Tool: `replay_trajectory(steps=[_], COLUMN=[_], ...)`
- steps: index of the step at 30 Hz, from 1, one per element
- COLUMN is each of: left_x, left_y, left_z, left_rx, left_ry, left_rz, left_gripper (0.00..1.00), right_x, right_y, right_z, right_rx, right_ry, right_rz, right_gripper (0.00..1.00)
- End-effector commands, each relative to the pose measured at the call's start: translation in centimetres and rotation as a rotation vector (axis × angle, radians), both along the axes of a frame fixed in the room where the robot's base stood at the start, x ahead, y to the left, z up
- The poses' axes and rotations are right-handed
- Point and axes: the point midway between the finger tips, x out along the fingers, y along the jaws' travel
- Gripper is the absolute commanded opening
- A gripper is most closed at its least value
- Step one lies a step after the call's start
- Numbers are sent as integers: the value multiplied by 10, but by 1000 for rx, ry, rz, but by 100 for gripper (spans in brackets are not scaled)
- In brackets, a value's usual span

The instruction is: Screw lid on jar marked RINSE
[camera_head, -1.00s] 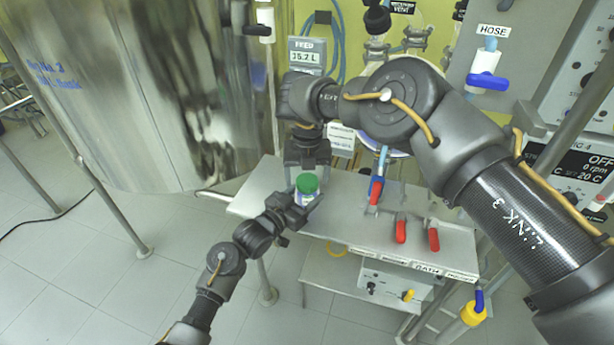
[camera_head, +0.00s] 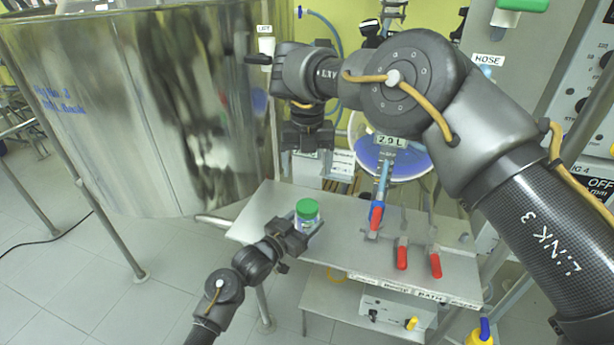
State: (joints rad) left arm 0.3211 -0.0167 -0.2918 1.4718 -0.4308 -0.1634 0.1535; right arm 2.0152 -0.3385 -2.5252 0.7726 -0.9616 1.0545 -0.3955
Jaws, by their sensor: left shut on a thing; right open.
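A small clear jar (camera_head: 299,220) with a green lid (camera_head: 307,209) on top is at the front left of the metal shelf. Whether the lid is screwed tight cannot be told, and no RINSE label can be read. My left gripper (camera_head: 302,232) is shut on the jar from the near side and hides part of it. The jar looks upright. My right gripper (camera_head: 308,158) is open and empty, pointing down above and behind the jar, clear of the lid.
The metal shelf (camera_head: 260,212) carries valves with red handles (camera_head: 402,257) to the right of the jar. A large steel vessel (camera_head: 150,110) stands at left. A glass vessel with blue liquid (camera_head: 400,162) is behind. The shelf left of the jar is clear.

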Motion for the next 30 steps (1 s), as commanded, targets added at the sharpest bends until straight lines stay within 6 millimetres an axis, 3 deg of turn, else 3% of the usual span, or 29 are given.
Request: replay_trajectory(steps=[9, 10, 15, 25, 30], left_x=[0, 0, 0, -2, -17], left_y=[0, 0, 0, 2, 15], left_z=[0, 0, 0, 0, -1], left_rx=[1, 1, 0, 1, 1], left_ry=[1, 1, 0, 1, 0], left_rz=[0, 0, 0, 0, 1], left_gripper=[0, 58, 81, 83, 83], right_x=[0, 0, 0, 0, 0], right_y=[0, 0, 0, 0, 0], right_z=[3, 3, 2, 2, 1], right_rx=[0, 0, 0, 0, 0], right_ry=[0, 0, 0, 0, 0], right_rz=[0, 0, 0, 0, 0], right_gripper=[78, 78, 78, 78, 78])
